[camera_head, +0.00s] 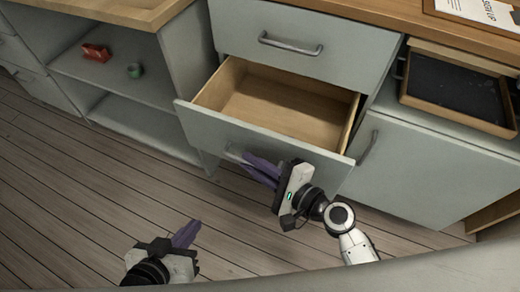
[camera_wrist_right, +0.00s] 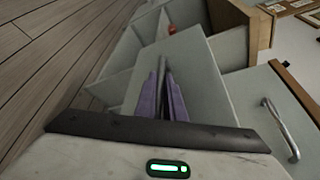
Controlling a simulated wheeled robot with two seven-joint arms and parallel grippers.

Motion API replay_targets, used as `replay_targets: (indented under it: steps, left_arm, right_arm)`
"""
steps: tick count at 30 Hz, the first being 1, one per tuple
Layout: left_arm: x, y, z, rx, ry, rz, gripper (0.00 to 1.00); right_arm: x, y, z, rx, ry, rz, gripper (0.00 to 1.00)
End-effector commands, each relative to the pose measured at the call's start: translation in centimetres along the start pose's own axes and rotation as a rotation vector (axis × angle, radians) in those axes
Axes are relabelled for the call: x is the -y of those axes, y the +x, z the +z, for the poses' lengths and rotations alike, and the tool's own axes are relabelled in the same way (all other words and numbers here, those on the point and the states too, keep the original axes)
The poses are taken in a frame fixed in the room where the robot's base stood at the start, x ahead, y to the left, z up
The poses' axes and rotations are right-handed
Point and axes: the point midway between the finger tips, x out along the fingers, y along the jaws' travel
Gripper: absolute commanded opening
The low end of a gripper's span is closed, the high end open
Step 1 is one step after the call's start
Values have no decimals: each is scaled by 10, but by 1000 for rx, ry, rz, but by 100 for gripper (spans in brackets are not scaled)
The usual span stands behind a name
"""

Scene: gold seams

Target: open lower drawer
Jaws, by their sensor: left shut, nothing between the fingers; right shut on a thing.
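The lower drawer (camera_head: 270,139) stands pulled out in the head view, and its empty wooden inside shows. Its grey front also fills the middle of the right wrist view (camera_wrist_right: 205,85). My right gripper (camera_head: 246,160) is at the drawer's front, its purple fingers shut on the drawer handle (camera_head: 233,152). The fingers hide part of that handle. In the right wrist view my right gripper (camera_wrist_right: 162,75) points at the drawer front. My left gripper (camera_head: 190,226) is shut and empty over the floor at the lower left, apart from the drawer.
An upper drawer (camera_head: 325,50) with a grey handle is shut above. A cupboard door (camera_head: 420,165) is at right, below a dark tray (camera_head: 455,92). The wooden floor (camera_head: 70,190) is clear.

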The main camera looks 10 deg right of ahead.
Motion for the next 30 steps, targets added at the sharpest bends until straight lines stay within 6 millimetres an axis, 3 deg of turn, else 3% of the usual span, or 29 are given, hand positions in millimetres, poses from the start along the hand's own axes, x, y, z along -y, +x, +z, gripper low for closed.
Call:
replay_targets:
  steps: [16, 17, 18, 26, 30]
  left_arm:
    - [1, -1, -1, -5, -2, -4, 0]
    - [1, -1, -1, -5, -2, -4, 0]
    - [1, -1, -1, -5, -2, -4, 0]
    - [1, -1, -1, -5, -2, -4, 0]
    - [1, -2, -2, -8, -2, -4, 0]
  right_arm:
    - [-5, -3, 5, -5, -3, -1, 0]
    - [-5, -3, 5, -5, -3, -1, 14]
    - [-5, -3, 5, -5, -2, -1, 17]
    - [-5, -4, 6, -3, -1, 0, 17]
    - [-6, -14, 6, -3, -1, 1, 17]
